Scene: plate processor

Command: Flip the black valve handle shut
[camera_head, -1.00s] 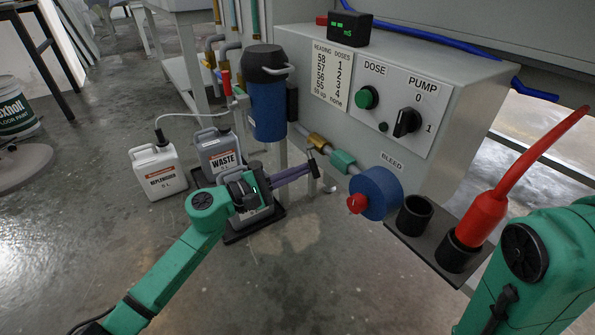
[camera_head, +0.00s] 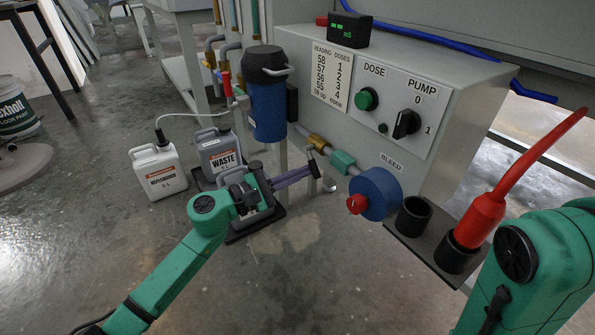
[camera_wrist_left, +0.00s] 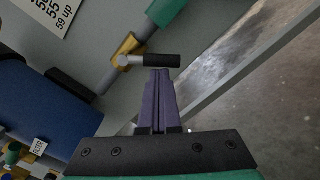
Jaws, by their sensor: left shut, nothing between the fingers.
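The black valve handle (camera_head: 315,168) sits on the brass valve (camera_head: 318,142) in the pipe under the grey cabinet. In the left wrist view, the handle (camera_wrist_left: 160,61) sticks out sideways to the right from the brass valve (camera_wrist_left: 126,50), across the pipe line. My left gripper (camera_head: 309,171) has purple fingers, shut with nothing between them. In the left wrist view its fingertips (camera_wrist_left: 160,72) are right at the handle's near side, touching or almost touching; I cannot tell which. My right arm shows at the right edge, but its gripper is out of view.
A blue filter housing (camera_head: 268,105) hangs left of the valve. A teal fitting (camera_head: 342,161) and a blue round bleed part (camera_head: 380,193) with a red knob (camera_head: 357,204) lie to the right. Waste (camera_head: 220,155) and replenisher (camera_head: 159,172) jugs stand on the floor behind my left arm.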

